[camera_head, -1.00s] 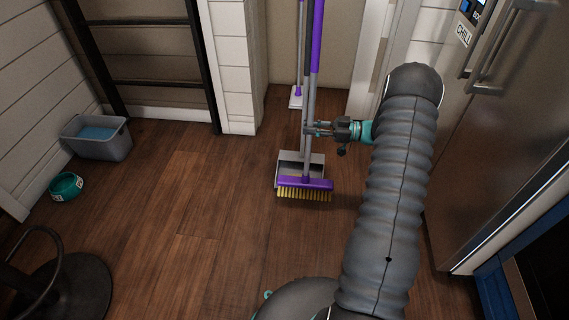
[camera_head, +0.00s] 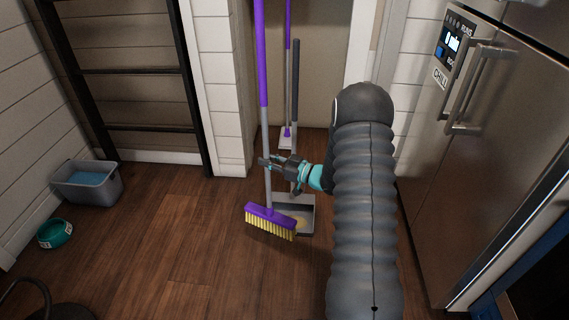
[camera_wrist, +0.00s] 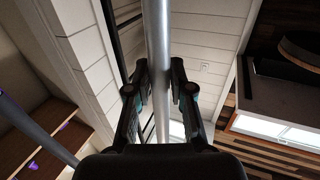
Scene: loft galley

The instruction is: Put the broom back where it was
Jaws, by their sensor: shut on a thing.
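The broom has a purple and grey handle (camera_head: 262,60) and a purple head with yellow bristles (camera_head: 270,222). It stands nearly upright, tilted a little. My gripper (camera_head: 268,163) is shut on the lower grey part of its handle. In the wrist view the grey handle (camera_wrist: 157,60) runs between the two fingers (camera_wrist: 160,90). The broom head is in front of a grey dustpan (camera_head: 305,205) with a dark upright handle; I cannot tell whether the bristles touch the floor.
A purple-handled mop (camera_head: 287,134) with a flat pale head stands in the alcove behind. A steel fridge (camera_head: 450,180) is at right. A grey bin (camera_head: 88,183), teal bowl (camera_head: 55,233) and dark ladder (camera_head: 125,72) are at left. The wood floor at centre left is clear.

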